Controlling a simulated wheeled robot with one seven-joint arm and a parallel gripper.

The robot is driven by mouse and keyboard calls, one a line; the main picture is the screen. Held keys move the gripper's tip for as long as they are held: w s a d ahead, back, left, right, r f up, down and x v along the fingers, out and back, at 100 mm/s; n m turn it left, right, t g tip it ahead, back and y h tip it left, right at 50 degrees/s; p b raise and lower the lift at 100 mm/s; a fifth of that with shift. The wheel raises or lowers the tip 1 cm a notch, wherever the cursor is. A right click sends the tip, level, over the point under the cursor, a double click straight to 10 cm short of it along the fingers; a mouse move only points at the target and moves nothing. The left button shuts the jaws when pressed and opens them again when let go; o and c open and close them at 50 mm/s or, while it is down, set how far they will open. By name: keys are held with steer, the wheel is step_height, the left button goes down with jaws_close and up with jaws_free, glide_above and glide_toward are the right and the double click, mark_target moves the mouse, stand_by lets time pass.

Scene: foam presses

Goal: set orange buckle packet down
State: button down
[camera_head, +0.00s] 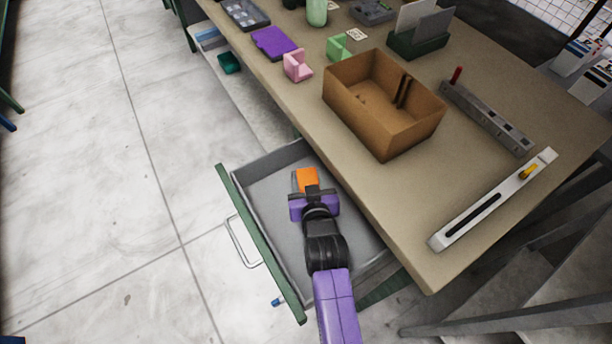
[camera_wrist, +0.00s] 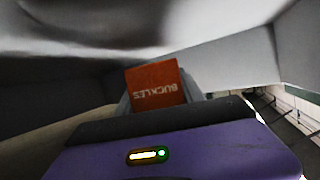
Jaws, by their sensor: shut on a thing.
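The orange buckle packet (camera_head: 308,178) is at the tip of my gripper (camera_head: 305,186), over the open drawer. In the wrist view the packet (camera_wrist: 157,88) shows the word BUCKLES upside down, above the purple gripper body. My gripper (camera_wrist: 158,100) is shut on it. The grey drawer (camera_head: 262,193) has a green front and is pulled out from under the bench. I cannot tell whether the packet touches the drawer floor.
The bench top (camera_head: 400,195) overhangs the drawer's right side. On it stand a cardboard box (camera_head: 365,125), a long grey bar (camera_head: 487,118) and a white level-like tool (camera_head: 495,200). The drawer floor left of my gripper is bare. A small blue item (camera_head: 278,301) lies on the ground.

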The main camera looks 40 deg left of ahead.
steer(key=shift+w+a+f, duration=0.3)
steer(key=shift+a+f, duration=0.1)
steer(key=shift+f, duration=0.2)
steer(key=shift+f+b, duration=0.35)
steer(key=shift+f, duration=0.1)
steer(key=shift+f, duration=0.2)
steer(key=c, duration=0.7)
jaws_free()
